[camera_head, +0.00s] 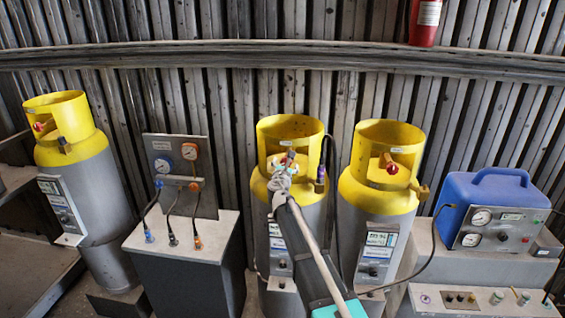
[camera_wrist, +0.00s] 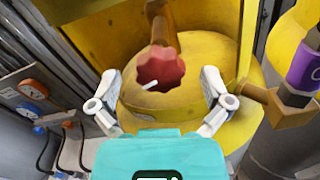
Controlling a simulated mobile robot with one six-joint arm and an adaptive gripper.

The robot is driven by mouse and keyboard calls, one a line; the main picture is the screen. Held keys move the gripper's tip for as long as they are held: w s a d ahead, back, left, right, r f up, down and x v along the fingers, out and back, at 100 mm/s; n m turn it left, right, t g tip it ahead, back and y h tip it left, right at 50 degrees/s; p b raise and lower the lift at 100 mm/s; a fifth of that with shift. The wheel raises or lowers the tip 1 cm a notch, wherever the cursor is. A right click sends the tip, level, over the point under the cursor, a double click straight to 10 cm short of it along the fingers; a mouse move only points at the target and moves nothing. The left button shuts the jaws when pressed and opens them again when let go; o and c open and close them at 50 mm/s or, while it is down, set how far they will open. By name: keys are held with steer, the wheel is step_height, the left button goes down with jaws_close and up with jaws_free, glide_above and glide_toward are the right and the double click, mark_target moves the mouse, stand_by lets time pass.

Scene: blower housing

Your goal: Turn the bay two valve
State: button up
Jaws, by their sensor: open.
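My gripper (camera_head: 283,178) reaches to the yellow collar of the middle cylinder (camera_head: 308,215) in the head view and largely hides that valve. In the wrist view, a red scalloped valve knob (camera_wrist: 161,69) with a white pointer mark sits on a brass stem inside the yellow collar (camera_wrist: 110,40). The pointer aims down and to the left. My gripper (camera_wrist: 159,76) is open, with one pale finger on each side of the knob and a visible gap to both. Nothing is held. I cannot read a bay number.
A brass side outlet (camera_wrist: 272,102) with a purple-banded hose fitting (camera_wrist: 303,68) lies right of the knob. Other cylinders stand at the left (camera_head: 75,165) and right (camera_head: 382,190). A gauge stand (camera_head: 181,170) is left; a blue machine (camera_head: 487,205) is right. Hoses run alongside.

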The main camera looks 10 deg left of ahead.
steer(key=shift+w, duration=0.85)
steer(key=c, duration=1.1)
steer(key=shift+a, duration=0.2)
steer(key=shift+d, duration=0.2)
steer(key=shift+c, duration=0.2)
